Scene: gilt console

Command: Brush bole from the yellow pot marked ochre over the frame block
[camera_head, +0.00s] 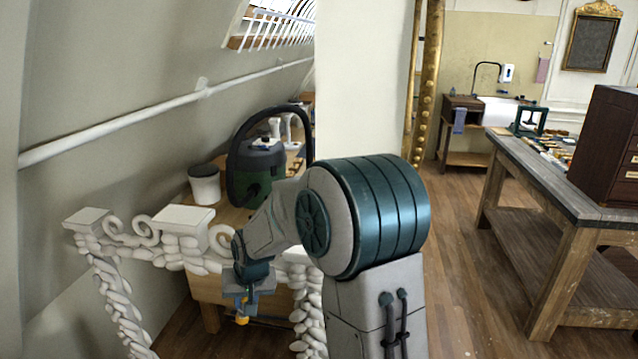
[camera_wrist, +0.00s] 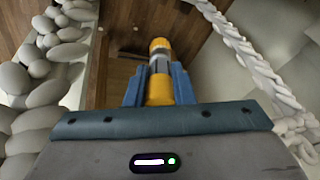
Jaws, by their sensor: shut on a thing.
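My gripper (camera_head: 246,297) points down among the white carved console parts, low and left of centre in the head view. In the wrist view its two blue fingers (camera_wrist: 157,72) are shut on a yellow-and-grey cylindrical tool (camera_wrist: 159,92). The tool is yellow near the palm, grey in the middle and yellow banded towards its far end. Its yellow part also shows below the fingers in the head view (camera_head: 242,320). I cannot make out bristles at its tip. I see no yellow pot marked ochre, and no block I can identify as the frame block.
The white carved console (camera_head: 182,222) has scrolls and twisted legs close around my gripper. Behind it stand a white bucket (camera_head: 204,186) and a green-and-black vacuum (camera_head: 257,165). A workbench (camera_head: 545,178) with a dark drawer cabinet (camera_head: 612,145) is at right. Open wooden floor lies between.

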